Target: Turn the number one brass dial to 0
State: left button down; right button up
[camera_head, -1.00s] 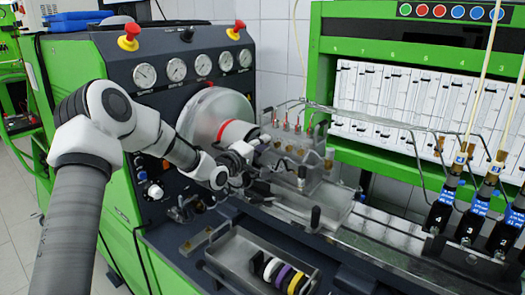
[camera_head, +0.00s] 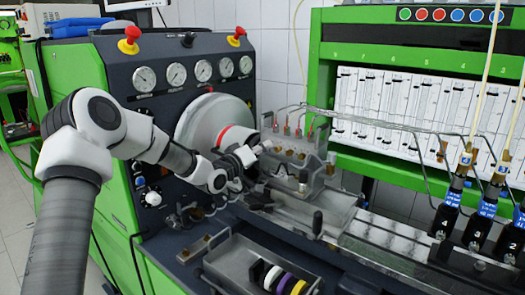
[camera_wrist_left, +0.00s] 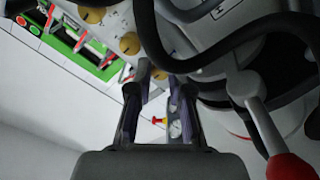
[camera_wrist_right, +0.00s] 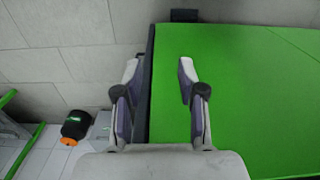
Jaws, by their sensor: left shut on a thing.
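The pump block (camera_head: 300,155) stands on the bench in the middle of the head view, with several small brass dials on its side. In the left wrist view, brass dials (camera_wrist_left: 130,43) form a row at the upper left. My left gripper (camera_head: 264,148) is at the left end of the block, beside the red-ringed drum. In its wrist view, its fingers (camera_wrist_left: 160,76) are close together at the end of the row, shut on a brass dial mostly hidden by them. I cannot read any number. My right gripper (camera_wrist_right: 157,75) is open and empty, outside the head view.
A metal tray (camera_head: 222,262) with colored rings sits at the front. Black numbered injectors (camera_head: 447,208) stand at the right. A black hose (camera_wrist_left: 165,55) and a red-tipped lever (camera_wrist_left: 265,125) are close to my left gripper. A green panel (camera_wrist_right: 240,90) lies beyond my right gripper.

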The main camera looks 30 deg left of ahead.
pick_arm(q)
jog(key=shift+r, duration=0.25)
jog(key=c, duration=1.1)
grip_release()
jog(key=shift+o, duration=0.2)
jog(key=shift+w+f, duration=0.1)
jog(key=shift+f, duration=0.1)
jog(key=s, duration=1.2)
jog(key=shift+a+f, duration=0.2)
jog(key=shift+a, duration=0.25)
jog(key=shift+f, duration=0.1)
